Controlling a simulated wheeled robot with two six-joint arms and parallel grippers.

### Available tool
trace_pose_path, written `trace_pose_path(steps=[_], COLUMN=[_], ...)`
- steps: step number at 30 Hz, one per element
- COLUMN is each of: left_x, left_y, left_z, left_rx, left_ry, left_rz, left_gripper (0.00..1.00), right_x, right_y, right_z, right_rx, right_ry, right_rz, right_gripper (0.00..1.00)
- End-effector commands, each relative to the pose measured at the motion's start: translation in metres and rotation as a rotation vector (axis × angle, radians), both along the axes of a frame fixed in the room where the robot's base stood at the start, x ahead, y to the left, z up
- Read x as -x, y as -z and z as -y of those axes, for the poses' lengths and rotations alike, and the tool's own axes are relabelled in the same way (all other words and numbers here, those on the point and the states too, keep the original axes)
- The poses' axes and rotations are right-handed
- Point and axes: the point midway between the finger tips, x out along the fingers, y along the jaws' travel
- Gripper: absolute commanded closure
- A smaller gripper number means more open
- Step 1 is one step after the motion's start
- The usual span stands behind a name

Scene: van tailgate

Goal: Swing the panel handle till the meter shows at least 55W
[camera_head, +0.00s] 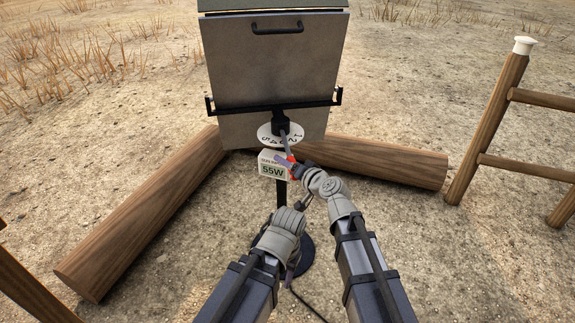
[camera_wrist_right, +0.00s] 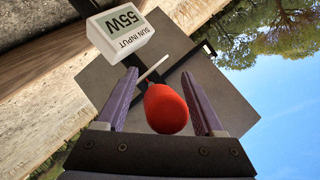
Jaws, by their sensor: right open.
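The grey panel (camera_head: 272,70) stands tilted on a post, with a white dial (camera_head: 268,138) below its crossbar. The white meter (camera_head: 267,168) under the dial reads 55W; in the right wrist view the meter (camera_wrist_right: 120,32) shows "SUN INPUT 55W". The panel handle is a thin rod with a red knob (camera_wrist_right: 166,108); a bit of red also shows in the head view. My right gripper (camera_wrist_right: 158,75) is open, its two purple fingers either side of the knob with visible gaps. My left gripper (camera_head: 290,272) is low beside the post, its fingers mostly hidden.
Two logs lie on the ground, one at left (camera_head: 135,215) and one behind the post at right (camera_head: 385,163). A wooden ladder-like frame (camera_head: 490,130) stands at right. A dark base (camera_head: 303,255) and cable are near my left gripper.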

Motion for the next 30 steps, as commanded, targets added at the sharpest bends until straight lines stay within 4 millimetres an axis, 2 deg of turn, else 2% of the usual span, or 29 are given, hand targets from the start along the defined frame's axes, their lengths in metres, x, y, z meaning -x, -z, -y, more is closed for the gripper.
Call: trace_pose_path(steps=[16,30], left_x=[0.0,0.0], left_y=[-0.021,-0.02], left_z=[0.001,0.001], left_rx=[0.004,0.004], left_ry=[-0.001,-0.001], left_rz=[-0.001,-0.001], left_gripper=[0.5,0.5], right_x=[0.057,0.059], right_y=[-0.021,-0.02], right_z=[0.041,0.043], right_rx=[0.0,0.0], right_ry=[0.002,0.0], right_rz=[0.0,0.0], right_gripper=[0.31,0.31])
